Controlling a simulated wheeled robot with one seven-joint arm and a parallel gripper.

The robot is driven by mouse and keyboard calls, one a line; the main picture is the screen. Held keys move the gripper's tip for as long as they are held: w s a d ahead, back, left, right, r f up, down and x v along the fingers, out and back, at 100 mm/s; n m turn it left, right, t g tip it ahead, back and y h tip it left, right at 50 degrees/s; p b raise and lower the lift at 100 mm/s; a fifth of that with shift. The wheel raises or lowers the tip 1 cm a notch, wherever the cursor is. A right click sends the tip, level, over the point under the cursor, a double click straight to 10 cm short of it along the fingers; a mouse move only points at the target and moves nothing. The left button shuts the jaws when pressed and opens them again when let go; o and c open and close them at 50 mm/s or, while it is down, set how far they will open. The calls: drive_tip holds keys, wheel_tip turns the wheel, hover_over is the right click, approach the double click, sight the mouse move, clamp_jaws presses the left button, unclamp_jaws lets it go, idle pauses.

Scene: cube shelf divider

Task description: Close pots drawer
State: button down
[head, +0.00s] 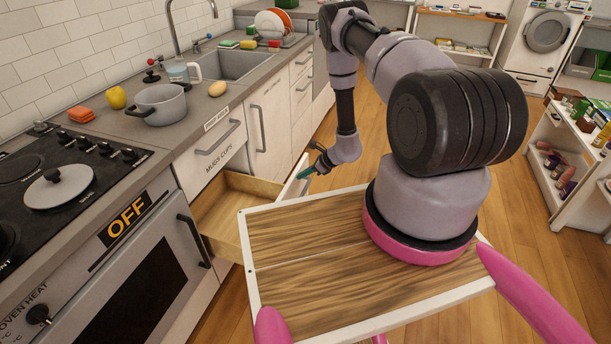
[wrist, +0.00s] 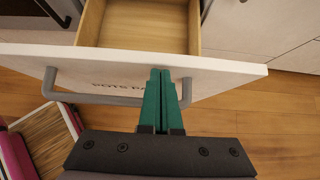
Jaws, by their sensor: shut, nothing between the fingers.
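The pots drawer (head: 228,207) stands pulled out below the drawer labelled "MUGS CUPS" in the head view. In the wrist view its wooden inside (wrist: 140,22) looks empty in the part that shows. Its white front (wrist: 225,68) carries a grey bar handle (wrist: 95,98) and partly hidden lettering starting "POTS". My gripper (head: 303,174) is at the drawer front in the head view. In the wrist view its green fingers (wrist: 160,75) are together with nothing between them. The tips overlap the front panel beside the handle; I cannot tell whether they touch it.
The oven (head: 150,270) stands left of the drawer, with a hob above it. A pot (head: 160,103) and a sink (head: 232,63) are on the counter. My wooden-topped base fills the foreground. Wood floor (head: 395,135) is open to the right, before a white shelf (head: 566,165).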

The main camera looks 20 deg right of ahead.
drive_tip(key=shift+a, duration=0.1)
drive_tip(key=w+a, duration=0.7)
drive_tip(key=a, duration=0.3)
drive_tip(key=w+a, duration=0.7)
drive_tip(key=a, duration=0.3)
drive_tip(key=shift+w, duration=0.3)
drive_tip(key=shift+d, duration=0.1)
